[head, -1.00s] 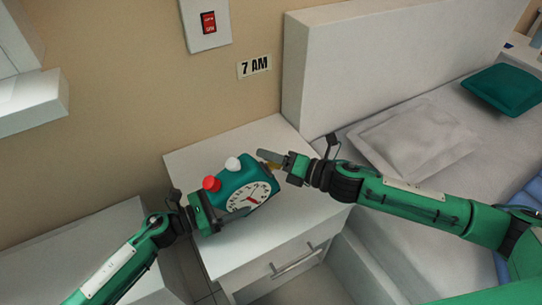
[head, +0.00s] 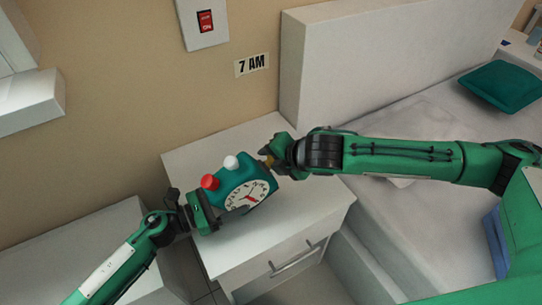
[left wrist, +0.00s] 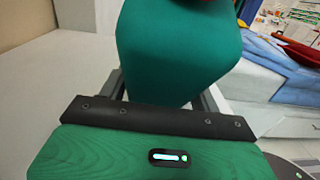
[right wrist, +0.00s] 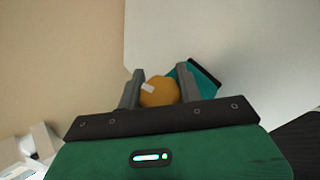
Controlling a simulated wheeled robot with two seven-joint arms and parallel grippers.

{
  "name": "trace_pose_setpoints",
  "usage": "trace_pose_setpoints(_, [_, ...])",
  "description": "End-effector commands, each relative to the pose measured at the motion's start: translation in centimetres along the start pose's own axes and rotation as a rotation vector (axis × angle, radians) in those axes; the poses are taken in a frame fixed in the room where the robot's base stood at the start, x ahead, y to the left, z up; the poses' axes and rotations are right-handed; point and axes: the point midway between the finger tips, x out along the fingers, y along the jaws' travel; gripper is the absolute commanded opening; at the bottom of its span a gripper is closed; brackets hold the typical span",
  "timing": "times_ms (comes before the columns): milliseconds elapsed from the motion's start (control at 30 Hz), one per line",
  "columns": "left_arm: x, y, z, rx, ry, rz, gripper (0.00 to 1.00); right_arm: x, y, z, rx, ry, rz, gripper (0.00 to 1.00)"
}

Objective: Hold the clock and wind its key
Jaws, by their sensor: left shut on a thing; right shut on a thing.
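The teal clock (head: 262,186) has a white dial with red hands, and a red and a white knob on top. It is held tilted above the white nightstand. My left gripper (head: 207,212) is shut on its left side, and the teal body (left wrist: 175,55) fills the space between the fingers in the left wrist view. The orange-yellow key (right wrist: 159,92) is at the clock's right side. My right gripper (head: 274,158) is shut on the key, one finger on each side of it in the right wrist view.
The nightstand (head: 300,210) has a drawer with a handle (head: 297,258) and free room on its top. A bed with a teal pillow (head: 500,86) stands at the right. The wall carries a red switch (head: 205,21) and a "7 AM" sign (head: 252,65).

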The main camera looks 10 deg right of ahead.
Motion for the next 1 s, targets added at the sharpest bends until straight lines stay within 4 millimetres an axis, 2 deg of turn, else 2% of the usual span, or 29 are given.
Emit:
trace_pose_setpoints(600, [0.1,-0.1,0.2,0.002,-0.003,-0.003,0.46,-0.2,-0.7,-0.1,0.311,0.000,-0.481,0.13])
trace_pose_setpoints(1000, [0.1,-0.1,0.2,0.002,-0.003,-0.003,0.46,-0.4,-1.0,-0.2,0.446,0.000,-0.688,0.13])
